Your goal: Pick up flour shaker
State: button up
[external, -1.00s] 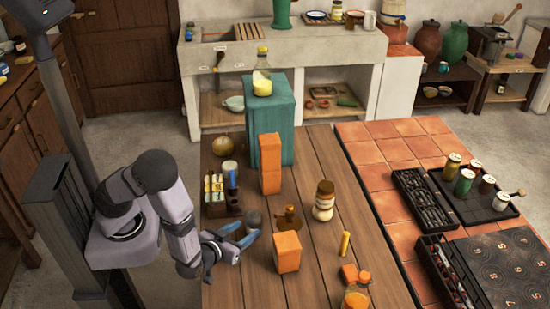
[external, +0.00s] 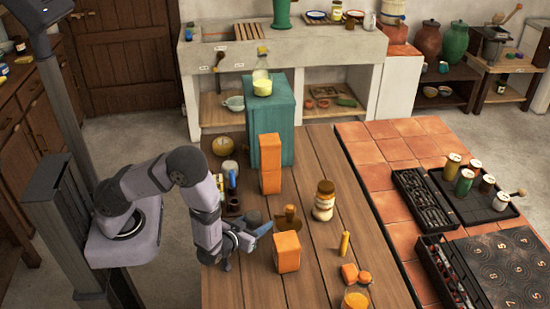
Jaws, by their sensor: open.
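I cannot tell for sure which item is the flour shaker. A small grey cylinder (external: 254,217) stands on the wooden table just behind my gripper, its lower part partly hidden. A jar with pale contents and a brown lid (external: 323,201) stands upright further right, apart from my gripper. My gripper (external: 247,246) is open and low over the table's left side, its blue-tipped finger pointing right, close to the grey cylinder and a brown wooden item (external: 289,217). I see nothing held between the fingers.
An orange block (external: 287,252) stands just right of my gripper. A yellow cylinder (external: 345,243) and an amber container (external: 356,298) are further right. The table's middle right is mostly clear.

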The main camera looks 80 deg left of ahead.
jog(key=shift+x, duration=1.1)
jog(key=shift+c, duration=0.6)
jog(key=c, duration=0.6)
jog(key=shift+c, duration=0.2)
jog(key=shift+r, duration=0.3)
